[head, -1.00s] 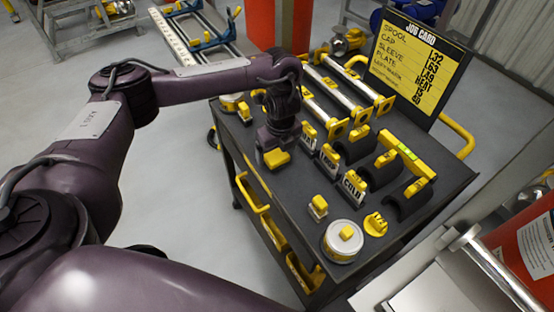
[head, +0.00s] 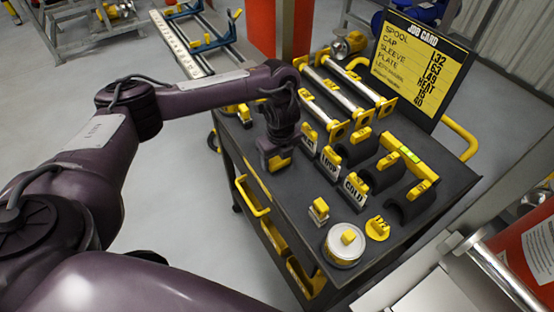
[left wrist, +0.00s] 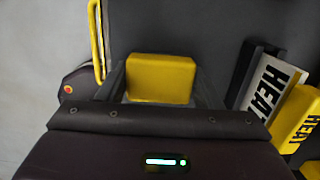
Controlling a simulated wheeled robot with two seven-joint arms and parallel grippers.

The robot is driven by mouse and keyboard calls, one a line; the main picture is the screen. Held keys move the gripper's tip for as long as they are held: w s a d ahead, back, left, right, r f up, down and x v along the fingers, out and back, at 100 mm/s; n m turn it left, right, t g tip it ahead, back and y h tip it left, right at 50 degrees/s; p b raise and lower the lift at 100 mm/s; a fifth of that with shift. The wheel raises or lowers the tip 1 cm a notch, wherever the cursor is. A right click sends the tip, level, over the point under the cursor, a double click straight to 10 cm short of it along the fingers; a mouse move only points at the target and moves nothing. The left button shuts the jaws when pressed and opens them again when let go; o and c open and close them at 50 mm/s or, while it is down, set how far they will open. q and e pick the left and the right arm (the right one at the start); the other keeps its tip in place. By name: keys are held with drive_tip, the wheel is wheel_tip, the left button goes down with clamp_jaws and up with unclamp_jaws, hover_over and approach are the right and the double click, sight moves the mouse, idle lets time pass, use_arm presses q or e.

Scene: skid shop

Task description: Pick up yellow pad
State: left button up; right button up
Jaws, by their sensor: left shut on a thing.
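The yellow pad (head: 281,164) is a small block at the left edge of the dark cart top, partly hidden by my left gripper in the head view. My left gripper (head: 276,158) points down over it with its fingers low at the pad's sides. In the left wrist view the yellow pad (left wrist: 160,78) sits squarely between the two fingers, and the gripper (left wrist: 160,85) is shut on it. I cannot tell whether the pad is still touching the cart top. My right gripper is not in view.
Blocks marked HEAT (head: 309,138), LOOP (head: 330,163) and COLD (head: 355,189) stand just right of the gripper. A round white-lidded tin (head: 343,245) is at the near end. The job card (head: 417,70) stands at the back. Bare cart top lies in front of the pad.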

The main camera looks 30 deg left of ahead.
use_arm(q)
drive_tip(key=shift+r, duration=0.1)
drive_tip(key=shift+r, duration=0.15)
wheel_tip(320, 180, up, 10)
drive_tip(key=p, duration=0.4)
drive_tip(key=shift+w+f, duration=0.15)
drive_tip(key=shift+f, duration=0.1)
wheel_tip(320, 180, up, 10)
drive_tip(key=p, duration=0.2)
